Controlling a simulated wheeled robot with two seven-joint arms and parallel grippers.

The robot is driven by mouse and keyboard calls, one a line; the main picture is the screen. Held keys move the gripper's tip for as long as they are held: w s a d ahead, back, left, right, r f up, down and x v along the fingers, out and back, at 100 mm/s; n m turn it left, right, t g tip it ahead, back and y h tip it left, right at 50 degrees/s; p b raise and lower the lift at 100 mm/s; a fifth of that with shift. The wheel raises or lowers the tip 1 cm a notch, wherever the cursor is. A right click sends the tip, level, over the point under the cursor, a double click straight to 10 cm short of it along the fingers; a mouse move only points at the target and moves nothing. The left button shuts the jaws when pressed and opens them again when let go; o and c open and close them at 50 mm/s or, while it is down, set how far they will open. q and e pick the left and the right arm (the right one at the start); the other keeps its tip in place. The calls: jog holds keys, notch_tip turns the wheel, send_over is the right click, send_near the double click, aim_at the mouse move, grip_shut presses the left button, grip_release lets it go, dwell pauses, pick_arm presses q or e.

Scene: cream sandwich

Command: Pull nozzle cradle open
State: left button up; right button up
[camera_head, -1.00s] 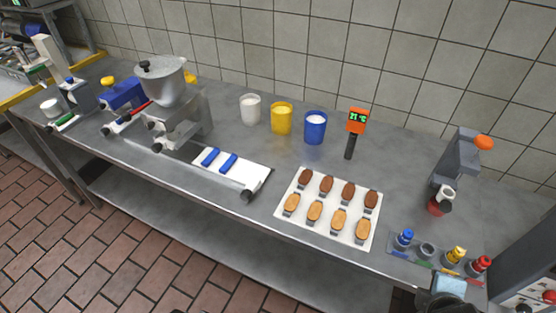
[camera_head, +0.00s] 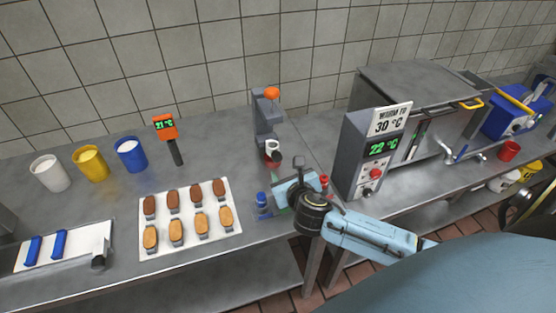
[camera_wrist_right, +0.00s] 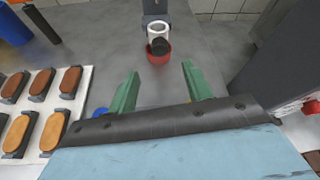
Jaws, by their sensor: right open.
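A grey stand (camera_head: 266,120) with an orange knob on top stands near the back of the table. I take this to be the nozzle cradle. In the head view my right gripper (camera_head: 287,182) is in front of the stand. My left gripper is not in view.
A white tray (camera_head: 148,252) with biscuits lies left of the stand. A grey box with displays (camera_head: 362,165) stands to the right.

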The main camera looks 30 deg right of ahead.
aim_at(278, 158)
jog(key=b+x, duration=0.1)
jog(key=x, duration=0.9)
jog(key=shift+b, duration=0.3)
jog(key=shift+s, duration=0.1)
grip_shut()
